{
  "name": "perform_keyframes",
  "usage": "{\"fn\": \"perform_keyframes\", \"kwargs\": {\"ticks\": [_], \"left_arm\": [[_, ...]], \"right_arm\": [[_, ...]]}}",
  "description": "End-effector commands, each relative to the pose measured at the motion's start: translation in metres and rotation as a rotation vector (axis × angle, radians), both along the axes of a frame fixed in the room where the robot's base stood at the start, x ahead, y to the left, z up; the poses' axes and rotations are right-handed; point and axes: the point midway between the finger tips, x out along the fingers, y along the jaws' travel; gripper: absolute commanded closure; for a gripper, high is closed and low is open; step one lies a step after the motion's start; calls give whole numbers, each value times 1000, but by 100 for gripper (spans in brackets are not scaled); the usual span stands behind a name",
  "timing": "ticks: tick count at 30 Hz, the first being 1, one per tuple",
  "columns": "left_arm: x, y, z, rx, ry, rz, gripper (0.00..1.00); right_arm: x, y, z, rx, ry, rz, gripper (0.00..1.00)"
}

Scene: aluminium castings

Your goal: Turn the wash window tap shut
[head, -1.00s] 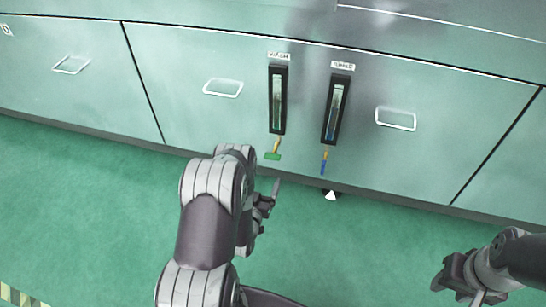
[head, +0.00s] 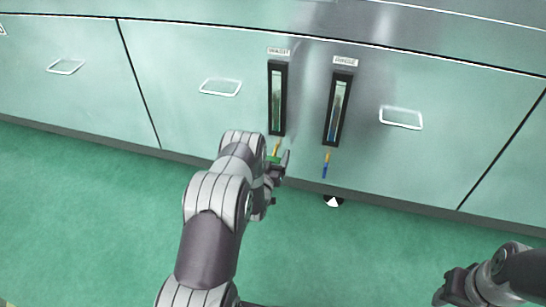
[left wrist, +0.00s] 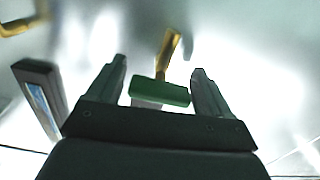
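The wash window (head: 277,98) is a dark-framed upright sight glass on the steel cabinet front, under a small label. Its tap (head: 276,150) is a brass stem with a green handle below the window, partly hidden by my left gripper in the head view. In the left wrist view the green handle (left wrist: 160,92) lies between the two fingers of my left gripper (left wrist: 162,88), with gaps on both sides. My left gripper (head: 280,172) is open at the tap. My right gripper (head: 446,290) is at the lower right, far from the tap; its opening is unclear.
The second window (head: 338,108) with its blue-handled tap (head: 325,166) stands just right of the wash one. Drawer handles (head: 220,87) (head: 401,117) flank them. A dark object with a white triangle (head: 333,201) is at the cabinet's foot. Green floor is clear.

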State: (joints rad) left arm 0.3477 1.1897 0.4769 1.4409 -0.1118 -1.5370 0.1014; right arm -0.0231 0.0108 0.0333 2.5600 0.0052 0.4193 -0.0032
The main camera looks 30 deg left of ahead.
Motion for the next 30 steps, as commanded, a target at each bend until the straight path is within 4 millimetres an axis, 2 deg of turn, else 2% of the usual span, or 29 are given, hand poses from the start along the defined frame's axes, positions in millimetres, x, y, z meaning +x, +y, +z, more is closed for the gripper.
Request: {"fn": "perform_keyframes", "kwargs": {"ticks": [1,4,7,12,18,19,21,30], "left_arm": [[0,0,0,0,0,0,38],[0,0,0,0,0,0,69],[0,0,0,5,1,0,69],[0,0,1,109,26,0,71],[0,0,0,112,26,0,71],[0,0,0,112,26,0,37],[0,0,0,111,26,0,15],[-2,0,0,110,26,0,15]], "right_arm": [[0,0,0,0,0,0,57],[0,0,0,0,0,0,57],[0,0,1,0,0,0,57],[0,0,5,0,0,0,57],[0,0,4,0,0,0,57],[0,0,4,0,0,0,57],[0,0,4,0,0,0,57],[0,0,6,0,0,0,57]]}}
